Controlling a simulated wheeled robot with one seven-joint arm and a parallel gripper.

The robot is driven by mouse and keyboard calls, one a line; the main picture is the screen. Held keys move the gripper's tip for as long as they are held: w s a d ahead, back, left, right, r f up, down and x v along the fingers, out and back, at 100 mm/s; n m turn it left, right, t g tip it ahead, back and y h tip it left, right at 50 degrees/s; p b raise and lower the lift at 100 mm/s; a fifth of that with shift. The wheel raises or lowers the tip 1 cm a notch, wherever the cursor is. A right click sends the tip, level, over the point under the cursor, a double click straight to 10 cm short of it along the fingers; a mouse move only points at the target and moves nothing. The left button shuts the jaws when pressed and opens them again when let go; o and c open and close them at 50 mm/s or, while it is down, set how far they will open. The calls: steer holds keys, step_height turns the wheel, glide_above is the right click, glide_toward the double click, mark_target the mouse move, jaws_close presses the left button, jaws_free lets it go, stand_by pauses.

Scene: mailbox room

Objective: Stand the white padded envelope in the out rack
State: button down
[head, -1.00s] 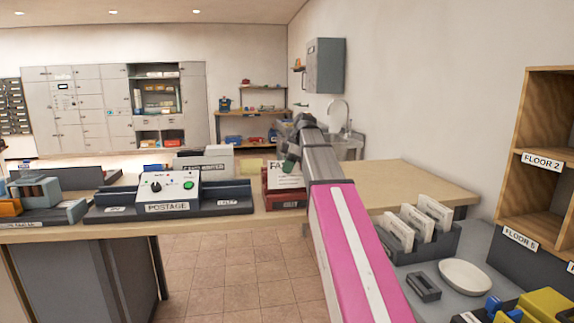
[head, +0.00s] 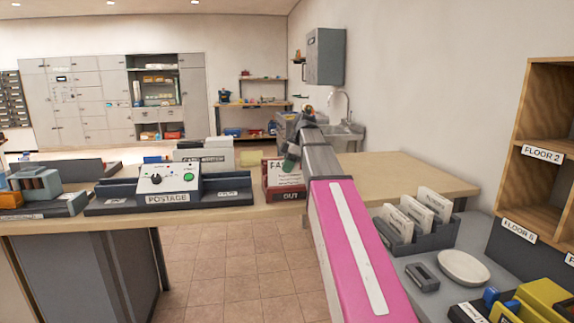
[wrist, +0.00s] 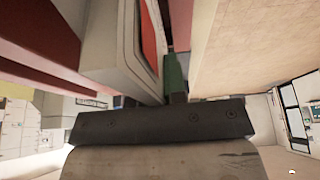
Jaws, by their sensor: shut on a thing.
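The white padded envelope (head: 282,174), with red lettering on its face, is at the red out rack (head: 286,195) on the counter's right part. Its lower part is behind the rack's front wall. In the wrist view the pale envelope (wrist: 108,45) has a red-marked face and lies beside the rack's red wall (wrist: 35,35). My gripper (head: 291,161) is at the envelope's upper right edge, shut on it. One green finger (wrist: 174,75) shows against it; the other is hidden. I cannot see whether the envelope rests on the rack's floor.
A postage machine (head: 168,182) in a dark tray stands left of the rack. White boxes (head: 205,152) stand behind. A grey rack (head: 430,238) with white cards and a white dish (head: 463,267) are at right. The wooden counter (head: 400,172) right of my arm is bare.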

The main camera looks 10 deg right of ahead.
mark_target(287, 175)
steer(key=shift+f, duration=0.85)
steer(key=shift+s+f, duration=0.4)
steer(key=shift+f, duration=0.4)
steer(key=shift+w+f, duration=0.2)
steer(key=c, duration=1.1)
jaws_free()
steer(key=shift+r, duration=0.15)
steer(key=shift+w, duration=0.1)
steer(key=shift+w+r, duration=0.15)
steer(key=shift+w, duration=0.1)
steer(key=shift+c, duration=0.4)
steer(key=shift+r, duration=0.1)
